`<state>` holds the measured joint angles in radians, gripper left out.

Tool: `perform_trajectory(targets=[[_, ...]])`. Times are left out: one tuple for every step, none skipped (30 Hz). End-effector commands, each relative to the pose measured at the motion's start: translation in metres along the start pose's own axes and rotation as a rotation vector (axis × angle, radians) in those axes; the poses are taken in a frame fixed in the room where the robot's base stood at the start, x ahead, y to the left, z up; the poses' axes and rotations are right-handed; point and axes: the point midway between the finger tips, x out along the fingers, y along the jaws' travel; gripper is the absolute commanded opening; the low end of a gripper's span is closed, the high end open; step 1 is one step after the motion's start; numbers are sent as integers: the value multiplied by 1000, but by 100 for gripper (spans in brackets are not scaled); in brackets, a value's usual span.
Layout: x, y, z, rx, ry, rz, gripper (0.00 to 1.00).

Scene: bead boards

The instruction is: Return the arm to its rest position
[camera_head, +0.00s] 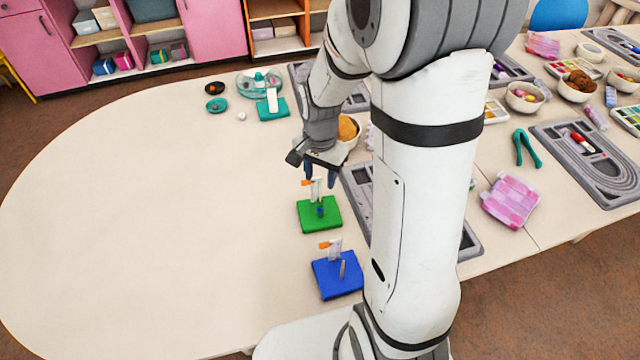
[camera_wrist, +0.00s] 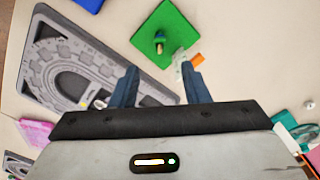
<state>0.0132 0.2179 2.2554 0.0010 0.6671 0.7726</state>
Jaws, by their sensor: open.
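My gripper (camera_head: 320,172) is over the table just beyond the green board (camera_head: 333,219), with its fingers pointing down. In the wrist view my gripper (camera_wrist: 160,88) has its two fingers apart with nothing held between them. The green board also shows in the wrist view (camera_wrist: 150,25), with a small peg carrying a blue-green bead (camera_wrist: 159,42) and a white and orange tag near one finger. My arm stands in the middle of the head view and hides part of the table.
A blue board (camera_head: 330,285) with a peg lies nearer. A teal board (camera_head: 265,113) and a clear round tray (camera_head: 258,86) lie farther back. Grey bead trays (camera_head: 600,175), bowls and teal pliers (camera_head: 525,148) fill the right. The left of the table is clear.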

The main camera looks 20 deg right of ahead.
Motion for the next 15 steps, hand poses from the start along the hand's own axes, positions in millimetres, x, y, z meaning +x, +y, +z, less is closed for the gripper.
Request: perform_trajectory(targets=[[-4, 0, 0, 0, 1, -1, 42], [-6, 0, 0, 0, 1, -1, 42], [-8, 0, 0, 0, 1, -1, 42], [-9, 0, 0, 0, 0, 0, 42], [-9, 0, 0, 0, 0, 0, 42], [-10, 0, 0, 0, 0, 0, 42], [-10, 0, 0, 0, -1, 1, 42], [-9, 0, 0, 0, -1, 1, 42], [-9, 0, 0, 0, -1, 1, 42], [-9, 0, 0, 0, -1, 1, 42], [-9, 0, 0, 0, -1, 1, 42], [-9, 0, 0, 0, -1, 1, 42], [-9, 0, 0, 0, -1, 1, 42], [-9, 0, 0, 0, 0, 0, 42], [-9, 0, 0, 0, 0, 0, 42]])
